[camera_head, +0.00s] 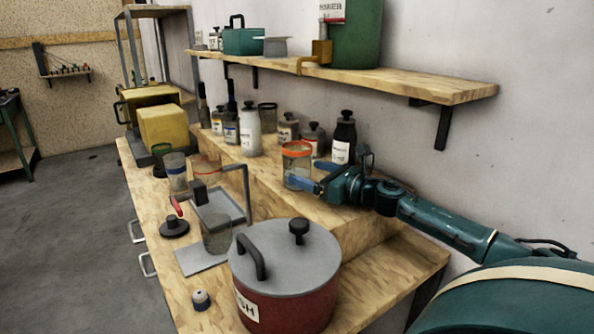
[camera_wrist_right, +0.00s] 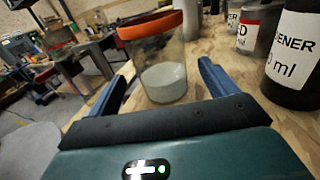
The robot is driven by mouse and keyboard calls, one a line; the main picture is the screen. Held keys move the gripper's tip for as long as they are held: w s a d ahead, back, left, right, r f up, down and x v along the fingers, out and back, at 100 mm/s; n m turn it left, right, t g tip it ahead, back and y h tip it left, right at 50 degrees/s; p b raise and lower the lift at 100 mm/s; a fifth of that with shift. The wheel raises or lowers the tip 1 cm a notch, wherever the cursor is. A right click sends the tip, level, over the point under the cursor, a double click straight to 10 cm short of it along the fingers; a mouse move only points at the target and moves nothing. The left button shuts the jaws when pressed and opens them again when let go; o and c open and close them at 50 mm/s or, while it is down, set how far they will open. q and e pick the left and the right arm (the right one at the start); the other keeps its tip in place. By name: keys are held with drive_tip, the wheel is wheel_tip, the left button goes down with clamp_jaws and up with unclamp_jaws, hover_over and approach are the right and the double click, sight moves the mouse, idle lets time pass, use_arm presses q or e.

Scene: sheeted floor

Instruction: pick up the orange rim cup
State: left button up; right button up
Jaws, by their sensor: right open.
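The orange rim cup (camera_head: 297,167) is a clear cup with an orange band at its top, standing on the raised wooden step. My right gripper (camera_head: 311,186) reaches in from the right, low beside the cup. In the right wrist view the cup (camera_wrist_right: 158,60) stands upright between and just beyond the two blue fingers of my right gripper (camera_wrist_right: 163,88). Pale contents show in its lower part. The fingers are apart, and I see no clear contact with the cup. My left gripper is not in view.
Bottles and jars, including a dark bottle (camera_head: 344,140) and a white bottle (camera_head: 250,130), stand behind the cup. A large red pot (camera_head: 290,300) with a grey lid (camera_head: 285,258) stands in front on the lower bench. A wooden shelf (camera_head: 400,82) hangs above.

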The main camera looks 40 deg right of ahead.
sight(291, 166)
drive_tip(key=shift+w, duration=0.5)
drive_tip(key=shift+w+a+r, duration=0.15)
drive_tip(key=shift+w, duration=0.4)
drive_tip(key=p+x, duration=0.1)
drive_tip(key=x, duration=0.2)
drive_tip(key=shift+w+p, duration=0.25)
drive_tip(key=shift+p, duration=0.1)
drive_tip(key=shift+w+a, duration=0.2)
drive_tip(key=shift+w, duration=0.25)
drive_tip(key=c, duration=1.1)
drive_tip(key=shift+c, duration=0.2)
